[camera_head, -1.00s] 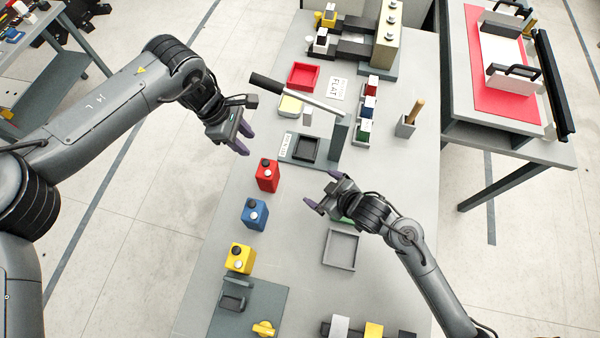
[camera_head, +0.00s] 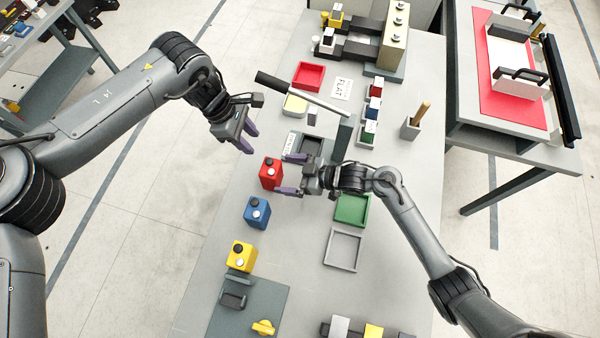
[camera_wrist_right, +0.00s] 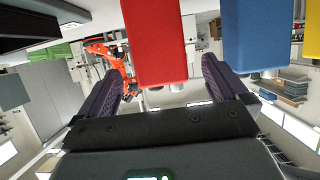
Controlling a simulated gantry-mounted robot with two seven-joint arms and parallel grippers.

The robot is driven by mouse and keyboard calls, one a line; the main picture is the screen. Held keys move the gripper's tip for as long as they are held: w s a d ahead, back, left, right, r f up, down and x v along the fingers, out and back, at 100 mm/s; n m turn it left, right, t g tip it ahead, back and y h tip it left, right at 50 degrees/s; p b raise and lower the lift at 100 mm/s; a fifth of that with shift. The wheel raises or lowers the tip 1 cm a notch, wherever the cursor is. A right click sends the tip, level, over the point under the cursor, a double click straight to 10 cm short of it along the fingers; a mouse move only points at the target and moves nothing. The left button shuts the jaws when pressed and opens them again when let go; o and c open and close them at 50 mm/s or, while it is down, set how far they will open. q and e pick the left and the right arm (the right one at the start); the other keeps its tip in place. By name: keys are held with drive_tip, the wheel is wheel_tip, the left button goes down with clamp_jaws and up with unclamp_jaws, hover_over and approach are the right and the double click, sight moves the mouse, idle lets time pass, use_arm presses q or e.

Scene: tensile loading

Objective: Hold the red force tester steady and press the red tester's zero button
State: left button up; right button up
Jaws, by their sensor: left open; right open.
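The red force tester (camera_head: 269,173) stands upright on the table, with a dark knob and a light button on top. In the right wrist view the red tester (camera_wrist_right: 157,40) is a large red block between the two open fingers. My right gripper (camera_head: 288,174) is open, its fingers pointing left at the red tester, one on each side of its near face. I cannot tell whether they touch it. My left gripper (camera_head: 251,139) is open and empty, above and left of the red tester, apart from it.
A blue tester (camera_head: 256,212) and a yellow tester (camera_head: 241,256) stand below the red one. A green tray (camera_head: 352,210) and a grey tray (camera_head: 342,250) lie to the right. A lever press handle (camera_head: 300,97) reaches over the table above the grippers.

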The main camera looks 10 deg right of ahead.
sight(279, 173)
drive_tip(key=shift+x, duration=3.05)
